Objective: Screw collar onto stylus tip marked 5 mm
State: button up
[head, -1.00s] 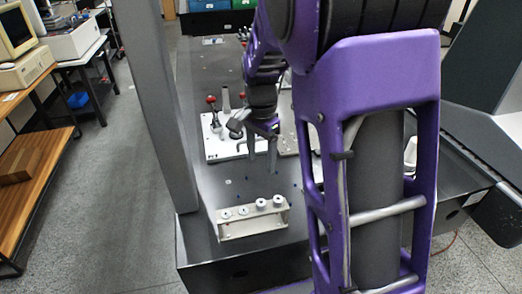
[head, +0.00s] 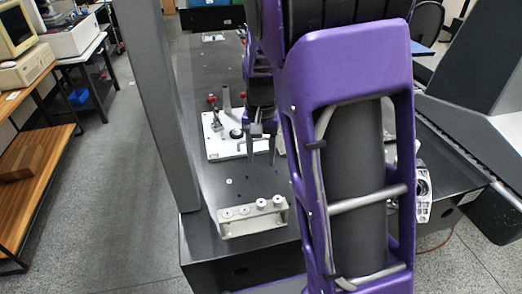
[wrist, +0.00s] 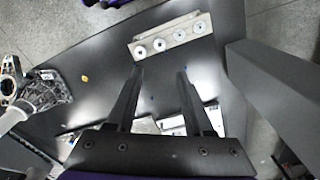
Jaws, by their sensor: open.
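A pale rack (head: 252,228) stands on the dark table near its front edge. Several round white pieces sit in a row on it. In the head view the two right ones (head: 269,202) stand taller than the two left ones (head: 234,212). The rack also shows in the wrist view (wrist: 183,42), beyond the fingertips. No size marks are readable, and I cannot tell collar from stylus tip. My gripper (head: 261,160) is open and empty, pointing down above the table behind the rack. Its two fingers (wrist: 160,75) are apart in the wrist view.
A white fixture plate (head: 222,148) with red-knobbed clamps lies behind my gripper. A grey upright post (head: 165,110) stands at left. A metal casting (head: 423,195) is at right. Small dots and a white disc (head: 229,181) lie on the table behind the rack.

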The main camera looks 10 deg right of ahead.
aim_at(261, 202)
notch_tip(261, 202, down, 17)
jog(key=shift+f+b, duration=0.2)
jog(key=shift+b, duration=0.45)
grip_shut()
jog(key=shift+r+m+p, duration=0.1)
jog(key=shift+m+p, duration=0.7)
jog(key=shift+m, duration=0.3)
jog(key=m, duration=0.4)
jog(key=shift+o, duration=1.4)
grip_release()
